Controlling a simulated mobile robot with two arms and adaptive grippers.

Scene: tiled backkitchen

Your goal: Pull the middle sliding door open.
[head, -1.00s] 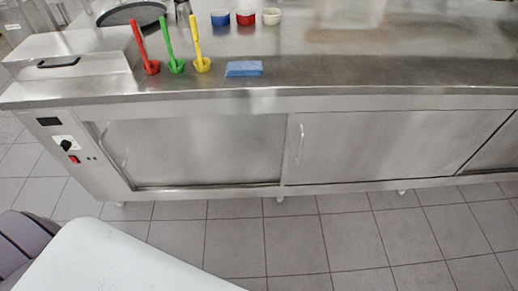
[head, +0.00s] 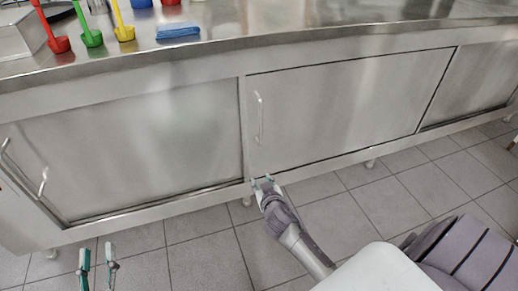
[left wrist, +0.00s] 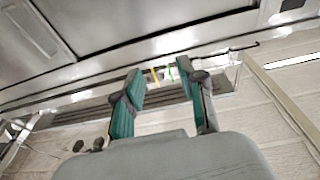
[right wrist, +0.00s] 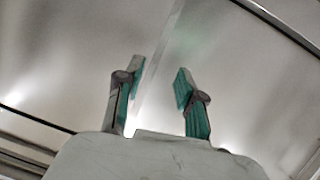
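The middle sliding door (head: 350,105) is a flat steel panel in the cabinet front, with a thin upright bar handle (head: 260,118) near its left edge. No open gap shows beside it in the head view. My right gripper (head: 263,181) is open and empty, in front of the cabinet's lower edge, below the handle and apart from it. In the right wrist view, its spread fingers (right wrist: 157,88) face plain steel; a pale streak runs between them, and I cannot tell whether it is the handle. My left gripper (head: 98,257) is open and empty, low in front of the left door.
Another steel door (head: 475,82) lies to the right. Red, green and yellow tools and a blue cloth (head: 178,31) are on the steel counter. Tiled floor (head: 205,255) in front is clear.

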